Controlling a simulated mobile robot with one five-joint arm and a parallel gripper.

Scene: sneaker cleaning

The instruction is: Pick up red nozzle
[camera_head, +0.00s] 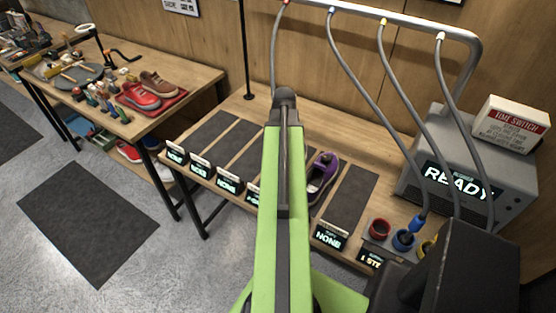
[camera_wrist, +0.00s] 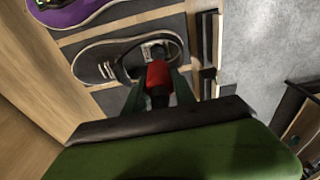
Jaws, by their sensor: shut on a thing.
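The red nozzle (camera_wrist: 157,75) is between the two dark fingers of my gripper (camera_wrist: 158,82) in the wrist view, and my gripper is shut on it. The nozzle's end is over the opening of a grey shoe (camera_wrist: 98,62) with a pale sole edge. I cannot tell whether it touches the shoe. In the head view my own green arm hides the gripper, the nozzle and the grey shoe. A hose with a red band (camera_head: 274,45) runs down from the overhead rail behind my arm. The red holder ring (camera_head: 380,229) on the bench looks empty.
A purple shoe (camera_head: 321,172) lies on the bench, close to the grey one. A blue nozzle (camera_head: 417,223) stands by the blue ring (camera_head: 403,240). A grey machine (camera_head: 480,172) reads READY. Hoses hang at right. A side table (camera_head: 190,75) holds red and brown shoes.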

